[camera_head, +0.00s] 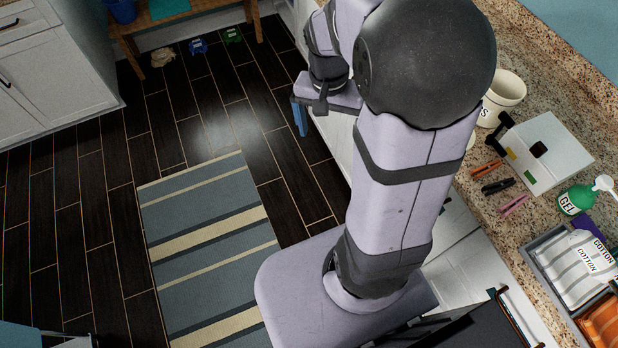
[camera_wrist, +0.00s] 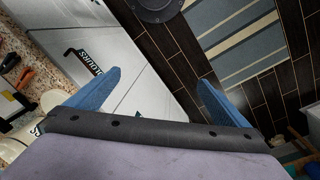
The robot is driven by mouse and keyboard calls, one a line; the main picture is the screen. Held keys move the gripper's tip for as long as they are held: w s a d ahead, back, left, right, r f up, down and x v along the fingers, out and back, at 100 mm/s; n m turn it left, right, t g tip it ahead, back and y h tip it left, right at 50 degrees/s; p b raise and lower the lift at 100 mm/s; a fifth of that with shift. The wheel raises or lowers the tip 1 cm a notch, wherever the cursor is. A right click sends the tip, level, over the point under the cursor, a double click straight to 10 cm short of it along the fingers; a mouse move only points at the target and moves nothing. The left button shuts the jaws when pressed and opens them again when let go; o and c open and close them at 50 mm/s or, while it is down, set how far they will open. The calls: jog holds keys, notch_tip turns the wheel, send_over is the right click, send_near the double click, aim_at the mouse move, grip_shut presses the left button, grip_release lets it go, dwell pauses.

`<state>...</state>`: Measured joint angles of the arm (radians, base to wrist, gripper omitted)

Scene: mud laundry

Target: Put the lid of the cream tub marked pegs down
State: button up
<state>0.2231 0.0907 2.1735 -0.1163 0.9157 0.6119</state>
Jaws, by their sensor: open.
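A cream tub (camera_head: 505,88) stands on the granite counter to the right of my arm in the head view; only a letter S of its marking shows, and my arm covers part of it. A cream rounded shape, seemingly the tub, shows at the left of the wrist view (camera_wrist: 53,99), partly behind my gripper. I cannot tell how its lid sits. My gripper (camera_wrist: 160,76) is open, its two blue fingers wide apart with nothing between them. In the head view my gripper (camera_head: 299,118) hangs left of the counter, over its front side, away from the tub.
A white flat panel (camera_head: 560,152) with black fittings lies on the counter. Orange (camera_head: 486,169), black (camera_head: 498,186) and pink (camera_head: 513,206) pegs lie beside it. A green GEL bottle (camera_head: 576,200) and a grey tray (camera_head: 545,262) are nearer. A striped rug (camera_head: 205,235) lies on the floor.

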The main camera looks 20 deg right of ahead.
jog(key=s+a+f+n+y, duration=0.1)
jog(key=s+a+f+n, duration=0.2)
jog(key=s+a+n, duration=0.4)
jog(key=shift+s+a+f+n+t, duration=0.15)
jog(key=shift+s+a+n+t, duration=0.15)
jog(key=shift+a+n, duration=0.65)
